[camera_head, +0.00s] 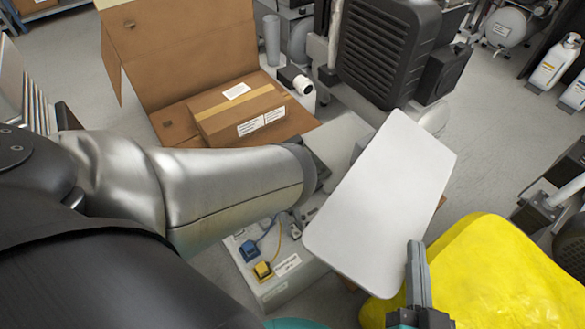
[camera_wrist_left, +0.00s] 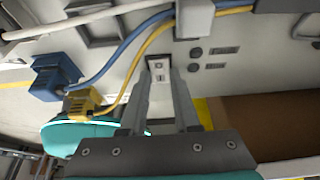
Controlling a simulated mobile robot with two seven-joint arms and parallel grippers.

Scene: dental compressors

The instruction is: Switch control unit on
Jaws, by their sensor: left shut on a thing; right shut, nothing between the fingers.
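The control unit (camera_head: 277,291) is a pale box below my left forearm in the head view, with a blue plug (camera_head: 249,250) and a yellow plug (camera_head: 263,270). In the left wrist view its pale face (camera_wrist_left: 226,45) fills the upper part. A small whitish switch (camera_wrist_left: 159,73) sits on that face between the fingertips of my left gripper (camera_wrist_left: 160,68), which is shut on it. In the head view my left forearm hides these fingers and the switch. My right gripper (camera_head: 416,250) is shut and empty beside the lower right edge of a light grey panel (camera_head: 385,195).
An open cardboard box (camera_head: 185,45) with a smaller taped carton (camera_head: 240,108) stands behind my left arm. A black finned compressor (camera_head: 388,50) stands at the back. A yellow covering (camera_head: 490,275) lies at the lower right. Blue and yellow cables (camera_wrist_left: 128,52) cross near the switch.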

